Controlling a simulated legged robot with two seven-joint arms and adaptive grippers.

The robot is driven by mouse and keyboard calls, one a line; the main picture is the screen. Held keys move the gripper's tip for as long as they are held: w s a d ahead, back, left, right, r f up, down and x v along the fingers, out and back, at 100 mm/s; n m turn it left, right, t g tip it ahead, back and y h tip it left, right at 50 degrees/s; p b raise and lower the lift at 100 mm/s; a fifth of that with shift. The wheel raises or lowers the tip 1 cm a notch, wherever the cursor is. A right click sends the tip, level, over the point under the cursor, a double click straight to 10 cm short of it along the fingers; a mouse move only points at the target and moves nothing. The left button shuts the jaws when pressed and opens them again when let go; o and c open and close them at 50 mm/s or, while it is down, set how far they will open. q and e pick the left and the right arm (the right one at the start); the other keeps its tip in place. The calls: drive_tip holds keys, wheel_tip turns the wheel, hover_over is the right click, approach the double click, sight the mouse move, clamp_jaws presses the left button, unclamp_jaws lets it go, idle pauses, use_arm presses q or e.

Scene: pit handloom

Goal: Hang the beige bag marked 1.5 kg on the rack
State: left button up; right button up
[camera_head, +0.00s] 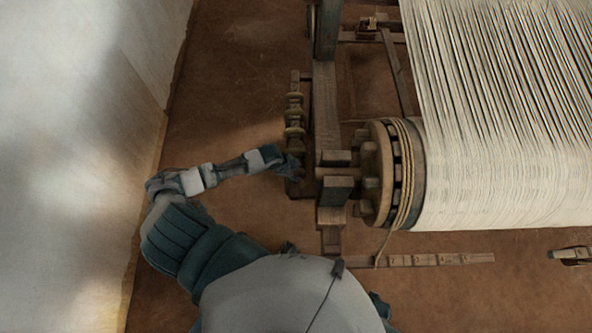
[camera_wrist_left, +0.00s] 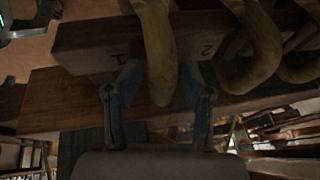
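My left gripper (camera_head: 288,165) is at the near end of the wooden rack (camera_head: 295,88), which carries several pale rings or hooks. In the left wrist view, a wooden block (camera_wrist_left: 90,45) of the rack is marked 1 and 2. Thick beige-brown curved hooks or loops (camera_wrist_left: 160,45) hang in front of it. The left gripper (camera_wrist_left: 158,85) has its two blue-padded fingers apart, one on each side of the loop near the mark 1. No grip on it is visible. I cannot make out a beige bag marked 1.5 kg in either view. My right gripper is not in view.
The loom's wooden post (camera_head: 326,105) and toothed, rope-wound wheel (camera_head: 383,175) stand close right of the rack. White warp (camera_head: 510,120) fills the right. A pale wall (camera_head: 80,130) is on the left. A slotted wooden strip (camera_head: 440,259) lies below the roller. Brown floor is open between wall and rack.

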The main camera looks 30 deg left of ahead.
use_arm(q)
drive_tip(key=shift+s+a, duration=0.1)
drive_tip(key=shift+a, duration=0.05)
drive_tip(key=shift+s+f, duration=0.15)
drive_tip(key=v, duration=1.2)
drive_tip(key=s+d+f+n, duration=0.25)
drive_tip(key=s+d, duration=0.35)
drive_tip(key=d, duration=0.4)
drive_tip(key=s+a+n+y, duration=0.2)
drive_tip(key=s+n, duration=0.6)
drive_tip(key=s, duration=0.2)
drive_tip(key=s+f+g, duration=0.1)
drive_tip(key=s+f, duration=0.1)
drive_tip(key=f, duration=1.2)
drive_tip(key=s+f+g, duration=0.1)
drive_tip(key=s+f, duration=0.1)
drive_tip(key=f, duration=1.3)
drive_tip(key=shift+s+y, duration=0.3)
drive_tip(key=shift+s, duration=0.1)
drive_tip(key=shift+a+m, duration=0.2)
drive_tip(key=shift+m, duration=0.05)
